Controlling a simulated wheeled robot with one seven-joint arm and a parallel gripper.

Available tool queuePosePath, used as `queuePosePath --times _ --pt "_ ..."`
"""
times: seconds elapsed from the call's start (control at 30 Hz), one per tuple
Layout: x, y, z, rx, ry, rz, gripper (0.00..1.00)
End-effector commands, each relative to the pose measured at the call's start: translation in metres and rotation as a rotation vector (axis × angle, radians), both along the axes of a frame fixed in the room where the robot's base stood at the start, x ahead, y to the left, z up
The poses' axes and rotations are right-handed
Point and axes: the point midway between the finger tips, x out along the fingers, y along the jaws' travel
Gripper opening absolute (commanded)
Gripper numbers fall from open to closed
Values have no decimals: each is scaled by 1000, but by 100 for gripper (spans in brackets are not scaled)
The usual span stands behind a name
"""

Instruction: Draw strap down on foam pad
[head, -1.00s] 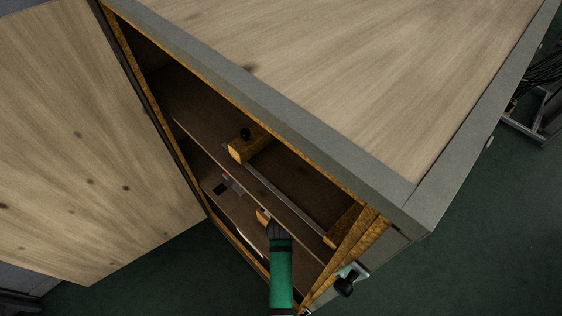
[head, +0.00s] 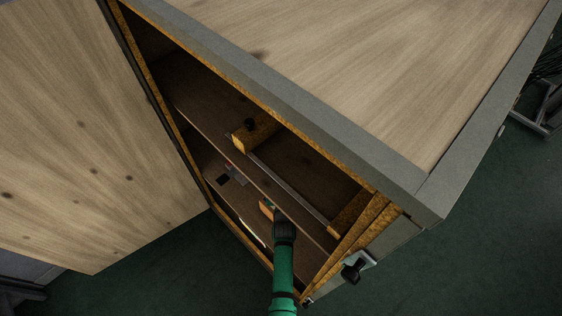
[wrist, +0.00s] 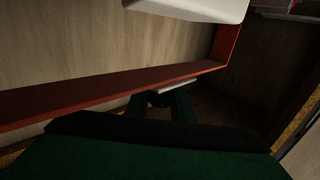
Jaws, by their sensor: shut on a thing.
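My gripper (head: 279,213) reaches into the open wooden cabinet from the front, low in the head view. In the wrist view its two green fingers (wrist: 160,98) are closed around a small dark, rounded piece with a pale edge (wrist: 175,87). I cannot tell whether this piece is part of the strap. A small orange-tan piece (head: 266,209) shows just beside the fingertips in the head view. I cannot make out the foam pad with certainty. The dark wrist and green forearm hide what lies below the gripper.
A shelf with a metal rail (head: 290,190) and a yellow block with a black knob (head: 243,141) lies above my gripper. The cabinet door (head: 90,140) stands open at left. A red strip (wrist: 110,90) and a white body (wrist: 195,8) are close in the wrist view.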

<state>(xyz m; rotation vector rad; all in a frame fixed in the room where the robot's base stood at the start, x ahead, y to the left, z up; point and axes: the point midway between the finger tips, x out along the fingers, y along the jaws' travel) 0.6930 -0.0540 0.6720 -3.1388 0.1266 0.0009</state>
Motion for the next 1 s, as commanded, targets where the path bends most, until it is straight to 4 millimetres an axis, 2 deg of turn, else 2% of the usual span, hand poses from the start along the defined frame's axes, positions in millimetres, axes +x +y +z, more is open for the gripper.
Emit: queuePosePath --times 0.13,0.33,0.5,0.87,0.9,0.93,1.0 --pt "2 -1 -24 0 -1 -1 0" --pt "3 -1 -45 -1 -3 -1 0" --pt "2 -1 -51 -1 -4 -1 0" --pt "2 0 -53 0 -1 0 0" --pt "2 0 -53 0 -1 0 31" --pt "2 0 -53 0 -1 0 38" --pt "2 0 -53 0 -1 0 38"
